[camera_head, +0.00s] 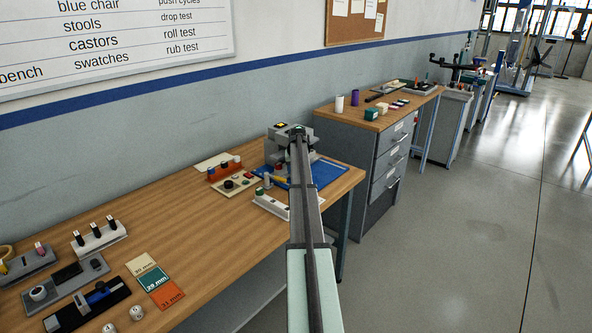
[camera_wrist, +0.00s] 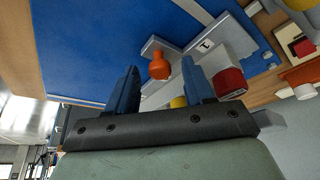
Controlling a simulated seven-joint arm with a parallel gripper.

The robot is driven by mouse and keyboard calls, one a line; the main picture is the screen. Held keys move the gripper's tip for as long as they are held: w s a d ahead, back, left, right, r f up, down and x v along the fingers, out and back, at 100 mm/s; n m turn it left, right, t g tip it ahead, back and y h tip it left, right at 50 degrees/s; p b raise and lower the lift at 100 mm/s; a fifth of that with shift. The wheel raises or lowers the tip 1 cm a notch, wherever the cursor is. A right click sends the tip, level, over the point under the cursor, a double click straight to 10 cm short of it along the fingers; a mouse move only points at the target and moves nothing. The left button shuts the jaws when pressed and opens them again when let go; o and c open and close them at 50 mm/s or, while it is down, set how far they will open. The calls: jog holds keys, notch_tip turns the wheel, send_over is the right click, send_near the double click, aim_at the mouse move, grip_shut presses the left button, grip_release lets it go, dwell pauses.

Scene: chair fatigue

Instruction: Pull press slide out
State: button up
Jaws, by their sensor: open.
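The grey press (camera_head: 276,153) stands on a blue mat (camera_head: 330,173) at the far end of the wooden bench, partly hidden by my arm in the head view. In the wrist view a grey slide plate (camera_wrist: 153,45) with an orange knob (camera_wrist: 160,68) extends from the grey press body (camera_wrist: 215,42). My gripper (camera_wrist: 160,72) is open, its two blue fingers on either side of the orange knob in the picture. I cannot tell whether either finger touches the knob. My arm hides the gripper in the head view.
A red block (camera_wrist: 230,82) is close beside the right finger in the wrist view. A red rack (camera_head: 224,169), a control panel (camera_head: 238,184) and a white rail (camera_head: 270,205) stand near the press. The blue mat (camera_wrist: 105,40) is mostly clear.

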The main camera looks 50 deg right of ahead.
jog(key=shift+c, duration=0.3)
grip_shut()
jog(key=s, duration=1.4)
jog(key=shift+s, duration=0.3)
jog(key=shift+c, duration=1.1)
grip_release()
jog(key=shift+s, duration=0.1)
jog(key=shift+o, duration=1.4)
